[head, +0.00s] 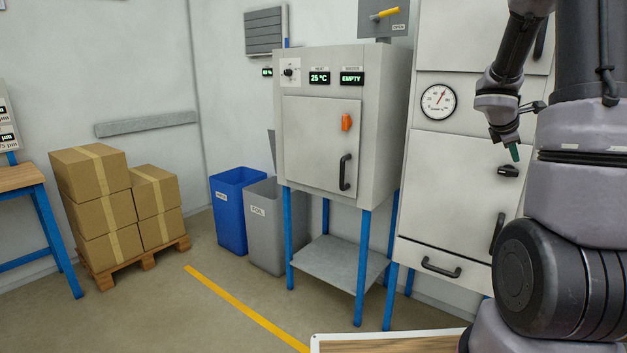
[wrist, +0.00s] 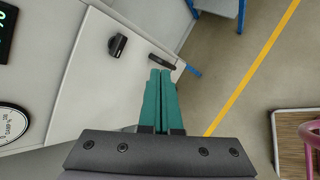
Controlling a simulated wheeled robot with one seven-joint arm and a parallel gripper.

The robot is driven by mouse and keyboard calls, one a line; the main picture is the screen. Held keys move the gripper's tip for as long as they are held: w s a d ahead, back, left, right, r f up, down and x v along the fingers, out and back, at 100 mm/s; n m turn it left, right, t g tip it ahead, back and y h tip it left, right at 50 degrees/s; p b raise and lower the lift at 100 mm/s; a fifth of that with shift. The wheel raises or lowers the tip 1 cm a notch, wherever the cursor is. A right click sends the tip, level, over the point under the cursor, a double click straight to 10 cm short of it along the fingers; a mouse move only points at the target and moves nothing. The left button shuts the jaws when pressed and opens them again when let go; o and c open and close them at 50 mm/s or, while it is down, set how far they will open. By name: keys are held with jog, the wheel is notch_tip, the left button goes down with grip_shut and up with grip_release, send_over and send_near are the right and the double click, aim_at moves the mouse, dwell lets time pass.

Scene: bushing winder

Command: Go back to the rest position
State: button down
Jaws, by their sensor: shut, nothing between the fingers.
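My gripper (head: 514,152) hangs at the end of my folded arm at the right of the head view, in front of the tall grey cabinet (head: 455,170) with the round gauge. Its green fingers are pressed together in the wrist view (wrist: 164,98) with nothing between them. In the wrist view the cabinet front lies to the left of the fingers, with a black knob (wrist: 117,45) and a black handle (wrist: 162,62) beyond the fingertips. I cannot tell from these frames how near the fingertips are to the cabinet.
A grey oven (head: 320,140) on blue legs stands left of the cabinet. Blue (head: 232,205) and grey (head: 265,245) bins and stacked boxes (head: 105,215) stand further left. A wood-topped surface (head: 390,343) is at the bottom. Open floor with a yellow line (head: 245,308) lies in front.

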jog(key=s+a+r+m+y, duration=0.3)
jog(key=s+a+m, duration=0.3)
jog(key=s+a, duration=0.2)
jog(key=s+a+r+m+t+y, duration=0.1)
jog(key=s+a+r+m+y, duration=0.2)
jog(key=a, duration=1)
jog(key=s+a+r+m+t+y, duration=0.1)
jog(key=s+a+r+m+y, duration=0.3)
jog(key=s, duration=0.9)
jog(key=a+r+m, duration=0.3)
jog(key=a+m, duration=0.2)
jog(key=a, duration=0.1)
jog(key=shift+s+a, duration=0.15)
jog(key=shift+a, duration=0.1)
jog(key=shift+t, duration=0.3)
